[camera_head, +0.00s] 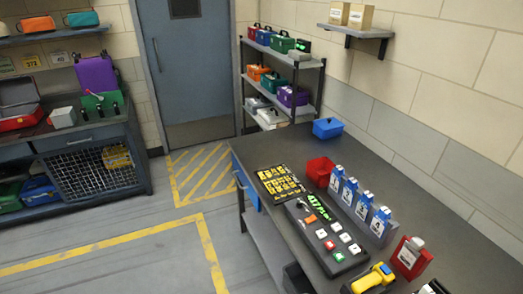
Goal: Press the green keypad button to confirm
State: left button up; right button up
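A black keypad panel (309,237) lies on the dark workbench in the camera_head view, right of centre. It carries several small buttons in white, red, orange and green. The green button (338,257) is near the panel's front end. The red button (329,245) is just behind it. Lit green characters (318,205) show at the panel's far end. Neither of my grippers is in view, and nothing covers the green button.
The workbench (440,215) also holds a red bin (320,170), several blue-and-white numbered containers (337,178), a red container (408,258), a yellow handheld device (370,279) and a blue box (327,128). The marked floor (120,262) at left is clear.

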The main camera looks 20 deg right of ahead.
aim_at(339, 257)
jog(key=z, duration=1.3)
